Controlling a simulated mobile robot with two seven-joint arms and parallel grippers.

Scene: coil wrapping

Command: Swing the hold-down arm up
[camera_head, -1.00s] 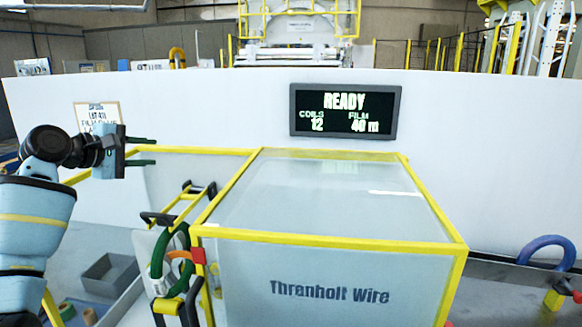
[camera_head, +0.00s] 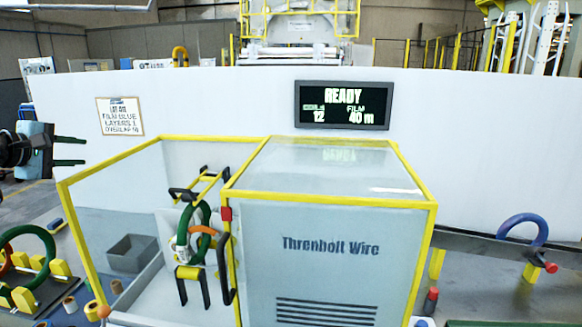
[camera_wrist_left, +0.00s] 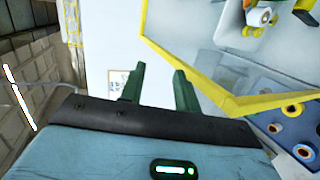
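What looks like the hold-down arm (camera_head: 207,187), a yellow bar frame with black ends, stands tilted above the coil station inside the yellow-framed machine. Below it a green coil (camera_head: 203,216) stands upright, with a smaller orange ring (camera_head: 204,230) at its middle. My left gripper (camera_head: 69,151) is at the left edge, well left of the arm and touching nothing. Its two dark fingers are apart and empty; they also show apart in the left wrist view (camera_wrist_left: 159,88). My right gripper is not in view.
The yellow frame (camera_head: 85,240) borders the opening on the left. A clear-topped cabinet (camera_head: 330,235) with a black handle (camera_head: 224,270) stands to the right. A grey bin (camera_head: 132,254) sits inside. Film rolls (camera_wrist_left: 292,110) show in the left wrist view. A display (camera_head: 342,105) reads READY.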

